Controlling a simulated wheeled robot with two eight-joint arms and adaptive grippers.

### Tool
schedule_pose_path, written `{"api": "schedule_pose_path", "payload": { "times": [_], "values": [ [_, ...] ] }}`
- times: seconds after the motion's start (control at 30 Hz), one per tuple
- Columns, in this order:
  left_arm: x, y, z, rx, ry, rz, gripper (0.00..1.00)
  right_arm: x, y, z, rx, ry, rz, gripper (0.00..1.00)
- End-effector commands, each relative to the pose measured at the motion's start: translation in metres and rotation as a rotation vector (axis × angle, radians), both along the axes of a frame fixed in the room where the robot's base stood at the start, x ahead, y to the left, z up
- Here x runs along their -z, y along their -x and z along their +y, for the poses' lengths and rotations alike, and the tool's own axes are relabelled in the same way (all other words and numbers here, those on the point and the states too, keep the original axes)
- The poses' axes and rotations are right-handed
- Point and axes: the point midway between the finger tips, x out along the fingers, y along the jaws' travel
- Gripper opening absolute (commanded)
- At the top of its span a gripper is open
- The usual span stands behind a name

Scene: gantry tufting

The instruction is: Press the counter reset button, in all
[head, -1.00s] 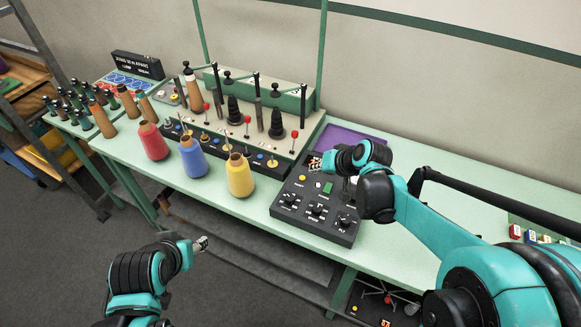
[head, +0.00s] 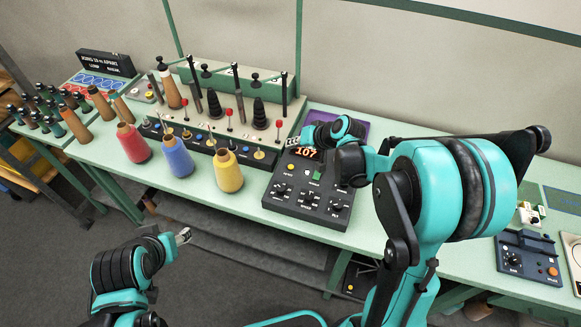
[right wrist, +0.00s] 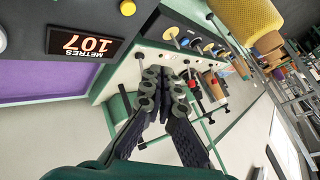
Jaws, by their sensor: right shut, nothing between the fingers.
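The dark control box (head: 309,205) lies on the green table with a lit red METRES display (head: 307,153) reading 107. The display also shows, upside down, in the right wrist view (right wrist: 87,45). The box top carries a yellow button (head: 291,167), a green switch or button (head: 317,175) and several black knobs. I cannot tell which control is the reset button. My right gripper (head: 293,141) is shut and empty, above the far edge of the box beside the display. Its fingers (right wrist: 164,82) also show in the right wrist view. My left gripper (head: 184,236) is off the table's front edge, its jaws unclear.
Red (head: 133,143), blue (head: 178,157) and yellow (head: 228,171) yarn cones stand left of the box. Behind them is a rack (head: 215,120) with posts and red-topped levers. A purple panel (head: 350,125) lies behind the box. A blue-grey control box (head: 528,256) sits at the right.

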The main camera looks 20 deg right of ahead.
Motion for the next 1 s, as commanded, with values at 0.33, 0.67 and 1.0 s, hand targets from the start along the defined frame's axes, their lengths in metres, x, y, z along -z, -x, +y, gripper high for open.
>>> {"api": "schedule_pose_path", "payload": {
  "times": [0.33, 0.67, 1.0],
  "values": [
    [0.037, 0.0, 0.0, 0.0, 0.0, 0.0, 0.49, 0.047, 0.0, 0.0, 0.0, 0.0, 0.0, 0.0],
    [0.065, 0.0, 0.0, 0.0, 0.0, 0.0, 0.49, 0.081, 0.0, 0.0, 0.0, 0.0, 0.0, 0.0],
    [0.064, 0.0, 0.0, 0.0, 0.0, 0.0, 0.49, 0.081, 0.0, 0.0, 0.0, 0.0, 0.0, 0.0]
  ]
}}
